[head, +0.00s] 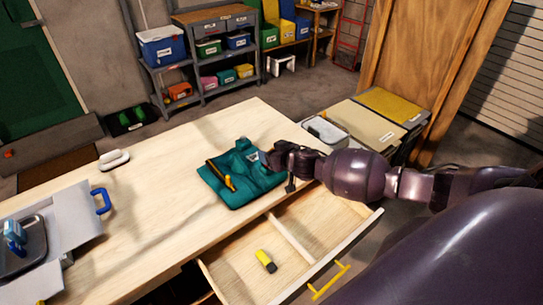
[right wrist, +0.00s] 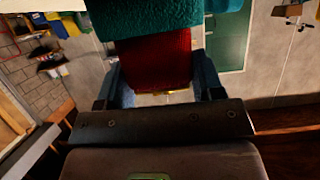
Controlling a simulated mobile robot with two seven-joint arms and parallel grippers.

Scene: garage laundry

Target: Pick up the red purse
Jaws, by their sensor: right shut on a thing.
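My right gripper (head: 272,158) is over the table's right part, at the right edge of a folded teal cloth item (head: 240,185). In the right wrist view, a red textured piece (right wrist: 155,60), which I take as the red purse, is between its two fingers (right wrist: 158,88), and the gripper is shut on it. Teal fabric (right wrist: 150,15) shows just above the red piece. In the head view no red shows at the gripper; the hand hides that spot. Whether the red piece is apart from the teal item is unclear. My left gripper is not in view.
The wooden table (head: 150,200) has an open drawer (head: 290,245) with a yellow-and-black object (head: 266,261). A white box with a blue handle (head: 101,200) stands left, and a small white object (head: 114,159) lies behind. Bins (head: 325,130) stand beyond the right edge. The table's middle is bare.

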